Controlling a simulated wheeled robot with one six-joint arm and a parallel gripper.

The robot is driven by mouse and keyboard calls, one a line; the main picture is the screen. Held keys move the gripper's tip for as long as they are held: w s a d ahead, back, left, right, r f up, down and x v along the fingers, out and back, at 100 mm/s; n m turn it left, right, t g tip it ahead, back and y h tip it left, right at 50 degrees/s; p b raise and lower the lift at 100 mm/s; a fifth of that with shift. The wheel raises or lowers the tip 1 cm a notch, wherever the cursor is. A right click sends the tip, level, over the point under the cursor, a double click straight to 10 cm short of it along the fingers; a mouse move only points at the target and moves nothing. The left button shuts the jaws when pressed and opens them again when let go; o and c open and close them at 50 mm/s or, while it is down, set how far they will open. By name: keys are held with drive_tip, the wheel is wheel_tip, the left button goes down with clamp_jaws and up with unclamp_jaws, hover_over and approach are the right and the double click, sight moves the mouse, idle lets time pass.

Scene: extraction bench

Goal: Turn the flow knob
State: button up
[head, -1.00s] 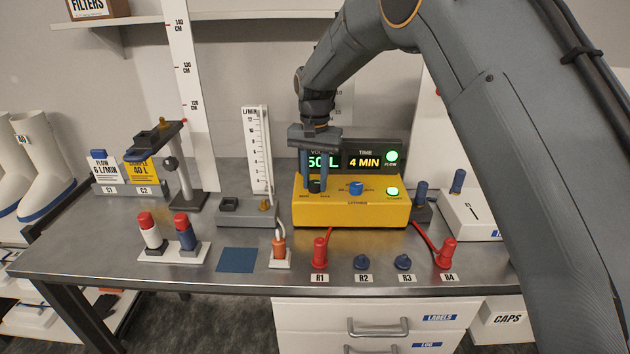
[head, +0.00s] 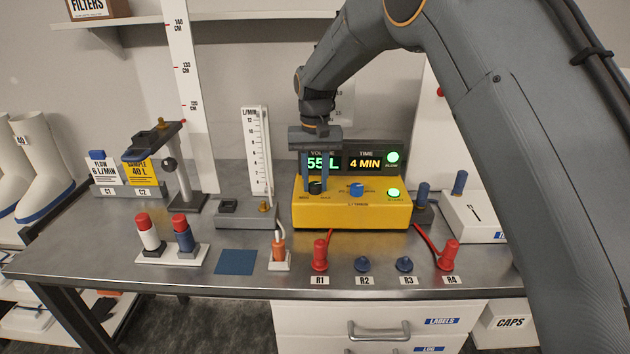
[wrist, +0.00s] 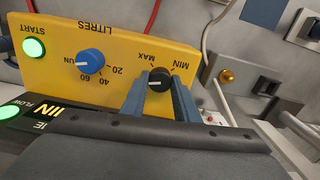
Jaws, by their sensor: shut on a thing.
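The black flow knob (head: 316,188), marked MIN and MAX in the wrist view (wrist: 158,82), sits at the left of the yellow pump box (head: 350,215). My gripper (head: 315,185) points down from above, its two blue fingers on either side of the knob, shut on it. The wrist view shows the fingers partly covering the knob's sides. The blue litres knob (head: 356,189) is right of it, clear of the fingers. The display (head: 352,157) behind reads 55 L and 4 MIN, partly covered by my gripper. The FLOW light (head: 393,157) and START button (head: 393,193) glow green.
A flow gauge (head: 257,150) stands left of the box. A card C1 (head: 104,170) reads FLOW 6 L/MIN; card C2 (head: 141,172) reads SAMPLE 40 L. Red and blue caps stand along the front edge, with an orange-tipped piece (head: 279,250) on a white base.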

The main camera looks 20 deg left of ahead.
sight(315, 184)
drive_tip(key=shift+r, duration=0.15)
drive_tip(key=o, duration=1.1)
drive_tip(key=shift+c, duration=0.2)
drive_tip(key=shift+r+b, duration=1.25)
drive_tip(key=shift+r, duration=2.6)
drive_tip(key=shift+m, duration=0.5)
drive_tip(key=d, duration=0.3)
drive_tip(key=d+f, duration=0.1)
drive_tip(key=d, duration=0.3)
drive_tip(key=s+d+f, duration=0.1)
drive_tip(key=d, duration=0.3)
drive_tip(key=shift+s+d+f, duration=0.1)
drive_tip(key=shift+d+f, duration=0.05)
drive_tip(key=shift+f, duration=0.05)
drive_tip(key=s+d+f+m, duration=0.1)
drive_tip(key=s+d+f, duration=0.15)
drive_tip(key=d, duration=0.45)
drive_tip(key=s+d+f, duration=0.1)
drive_tip(key=s+d, duration=0.3)
drive_tip(key=d, duration=0.2)
drive_tip(key=s+d+f, duration=0.3)
drive_tip(key=s+d, duration=0.3)
drive_tip(key=s, duration=0.2)
drive_tip(key=s+d+f+m+t, duration=0.1)
drive_tip(key=s+d+f, duration=0.2)
drive_tip(key=s+d, duration=0.4)
drive_tip(key=s, duration=0.2)
drive_tip(key=shift+s+d+f+m, duration=0.25)
drive_tip(key=shift+s+d+m, duration=0.05)
